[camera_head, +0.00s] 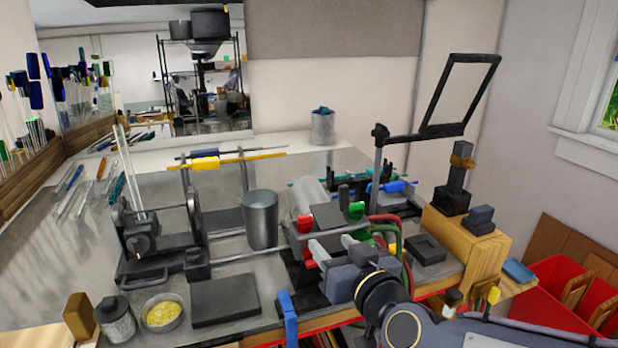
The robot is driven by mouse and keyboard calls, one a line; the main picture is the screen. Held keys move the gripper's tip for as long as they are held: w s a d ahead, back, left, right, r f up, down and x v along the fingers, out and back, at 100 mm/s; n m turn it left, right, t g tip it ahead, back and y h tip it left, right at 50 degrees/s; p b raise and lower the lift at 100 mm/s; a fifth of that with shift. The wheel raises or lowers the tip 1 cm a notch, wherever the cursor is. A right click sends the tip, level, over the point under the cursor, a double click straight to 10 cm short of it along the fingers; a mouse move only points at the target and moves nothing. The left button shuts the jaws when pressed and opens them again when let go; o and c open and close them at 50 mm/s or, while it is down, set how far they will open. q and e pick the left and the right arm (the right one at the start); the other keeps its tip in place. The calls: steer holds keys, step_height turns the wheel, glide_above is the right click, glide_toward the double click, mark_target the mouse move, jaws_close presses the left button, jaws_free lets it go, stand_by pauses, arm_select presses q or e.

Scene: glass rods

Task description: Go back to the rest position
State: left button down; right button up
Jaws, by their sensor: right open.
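My right gripper (335,248) is open in the middle right of the head view. Its arm comes in from the lower right corner. The fingers point away from me, in front of the torch with red and green knobs (304,224). I cannot tell whether they touch it, and I see nothing held between them. My left gripper is not in view. Thin glass rods (128,165) stand upright in a dark holder (140,235) on the left of the bench. More rods with coloured ends (82,90) stand in a wooden rack along the left wall.
A grey metal cup (260,219) stands mid-bench. A dark flat block (225,299), a bowl with yellow contents (162,312) and a lidded jar (115,319) sit at the front. A framed panel (460,95) rises on an arm at right. Red bins (570,287) stand right of the bench.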

steer(key=s+d+f+m+g+h, duration=0.1)
steer(key=s+d+f+g, duration=0.2)
steer(key=s+d+f, duration=0.2)
steer(key=s+d+f+m+g, duration=0.2)
steer(key=s+d+f, duration=0.3)
steer(key=s, duration=0.5)
steer(key=s+d+f+m+g+h, duration=0.1)
steer(key=s+d+f+g, duration=0.3)
steer(key=s, duration=0.4)
steer(key=shift+d+f+m+g+h, duration=0.3)
steer(key=shift+d+f+m, duration=0.2)
steer(key=shift+d+f, duration=0.3)
steer(key=shift+d+r, duration=0.15)
